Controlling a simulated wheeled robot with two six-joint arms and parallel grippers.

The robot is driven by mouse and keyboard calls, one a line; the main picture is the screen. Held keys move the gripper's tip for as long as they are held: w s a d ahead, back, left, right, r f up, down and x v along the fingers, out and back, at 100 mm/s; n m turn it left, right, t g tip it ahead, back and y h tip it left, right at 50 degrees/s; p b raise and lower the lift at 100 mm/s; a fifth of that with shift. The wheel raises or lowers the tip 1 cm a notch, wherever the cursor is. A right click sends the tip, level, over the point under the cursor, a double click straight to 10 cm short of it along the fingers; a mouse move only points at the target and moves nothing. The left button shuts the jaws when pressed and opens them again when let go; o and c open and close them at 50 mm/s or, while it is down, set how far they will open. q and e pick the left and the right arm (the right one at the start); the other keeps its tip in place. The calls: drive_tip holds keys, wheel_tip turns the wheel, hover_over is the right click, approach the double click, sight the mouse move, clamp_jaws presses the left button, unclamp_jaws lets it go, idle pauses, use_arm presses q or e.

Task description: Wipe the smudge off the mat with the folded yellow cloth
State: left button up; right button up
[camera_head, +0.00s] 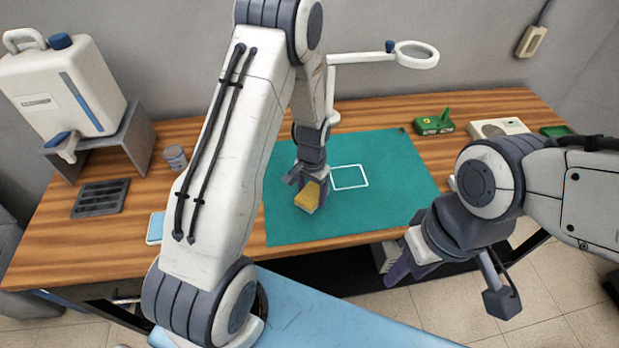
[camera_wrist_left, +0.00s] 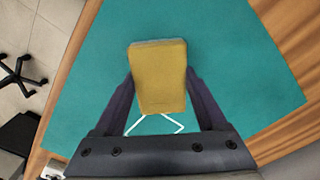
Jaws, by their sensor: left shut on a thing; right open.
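The folded yellow cloth (camera_head: 309,197) is held by my left gripper (camera_head: 307,187) over the green mat (camera_head: 390,205), left of the white square outline (camera_head: 349,177). In the left wrist view the cloth (camera_wrist_left: 158,78) sits between the two dark fingers, which are shut on its sides. I cannot tell whether the cloth touches the mat (camera_wrist_left: 230,60). No smudge shows on the visible part of the mat; the cloth and arm hide some of it.
A white jug (camera_head: 62,85) on a grey stand, a small can (camera_head: 175,157) and a dark grate (camera_head: 100,198) are at the left. A magnifier lamp (camera_head: 415,54) overhangs the back. A green device (camera_head: 434,124) and a white box (camera_head: 498,128) stand at the back right.

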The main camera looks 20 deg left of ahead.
use_arm(q)
drive_tip(key=shift+r+p, duration=1.55)
drive_tip(key=shift+r, duration=0.7)
drive_tip(key=shift+f, duration=0.15)
